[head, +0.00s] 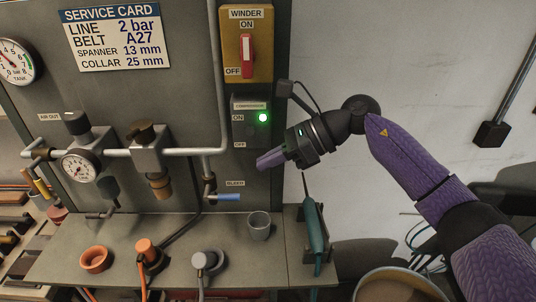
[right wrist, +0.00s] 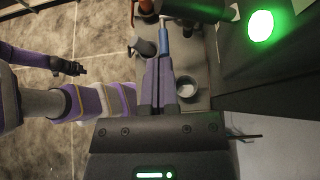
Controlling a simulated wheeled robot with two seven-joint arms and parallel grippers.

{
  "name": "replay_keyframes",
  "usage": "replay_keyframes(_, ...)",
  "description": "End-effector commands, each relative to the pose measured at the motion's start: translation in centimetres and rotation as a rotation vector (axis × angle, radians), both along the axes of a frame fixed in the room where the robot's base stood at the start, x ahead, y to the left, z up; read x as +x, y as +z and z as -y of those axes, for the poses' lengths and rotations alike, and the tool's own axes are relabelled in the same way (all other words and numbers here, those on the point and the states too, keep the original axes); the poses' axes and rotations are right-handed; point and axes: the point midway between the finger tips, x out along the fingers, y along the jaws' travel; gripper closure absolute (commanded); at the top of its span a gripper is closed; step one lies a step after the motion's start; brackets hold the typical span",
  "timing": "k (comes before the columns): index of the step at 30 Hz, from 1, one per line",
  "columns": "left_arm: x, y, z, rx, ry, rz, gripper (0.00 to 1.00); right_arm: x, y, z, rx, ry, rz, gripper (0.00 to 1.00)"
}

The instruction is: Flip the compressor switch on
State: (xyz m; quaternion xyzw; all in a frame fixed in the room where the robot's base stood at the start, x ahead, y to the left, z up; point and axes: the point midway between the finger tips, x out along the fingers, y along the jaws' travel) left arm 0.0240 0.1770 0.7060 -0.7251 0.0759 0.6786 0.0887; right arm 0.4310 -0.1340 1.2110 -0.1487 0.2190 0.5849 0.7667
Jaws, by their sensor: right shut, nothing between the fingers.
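The compressor switch box (head: 250,122) is a dark panel on the grey board, labelled COMPRESSOR with ON above and OFF below. Its round green lamp (head: 263,117) glows. The lamp also glows large in the right wrist view (right wrist: 261,26). The switch lever is too dark to make out. My right gripper (head: 262,164) is shut and empty, just below and right of the box, its purple fingers pointing left and apart from the box. In the right wrist view its fingers (right wrist: 157,62) are together. A purple arm with a dark gripper (right wrist: 75,68), which looks like my left, shows small there.
Above is the yellow winder switch (head: 247,55) with a red lever. Below are the blue bleed handle (head: 228,197), a grey cup (head: 259,226) and a teal-handled tool (head: 314,235) in a holder. Pipes and a gauge (head: 80,166) stand left.

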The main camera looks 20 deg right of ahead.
Motion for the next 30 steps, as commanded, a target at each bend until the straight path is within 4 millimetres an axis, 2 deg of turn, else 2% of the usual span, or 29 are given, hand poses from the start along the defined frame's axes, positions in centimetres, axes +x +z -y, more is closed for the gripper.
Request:
replay_keyframes(1,-0.2,-0.4,0.0,0.000,0.000,-0.003,1.00,0.2,0.5,1.4,0.000,-0.009,0.003,1.00)
replay_keyframes(6,-0.3,-0.7,0.0,0.001,0.000,-0.007,1.00,0.1,2.7,5.1,0.001,-0.009,0.005,1.00)
replay_keyframes(12,-0.1,-0.8,-0.1,0.002,0.000,-0.003,1.00,0.1,4.3,8.0,0.001,-0.006,0.002,1.00)
replay_keyframes(18,-0.1,-0.8,-0.3,0.005,-0.001,-0.003,1.00,0.0,4.8,8.9,0.001,-0.003,0.002,1.00)
replay_keyframes(30,-0.1,-0.8,-0.3,0.005,-0.001,-0.002,1.00,0.0,4.7,8.9,0.001,-0.003,0.002,1.00)
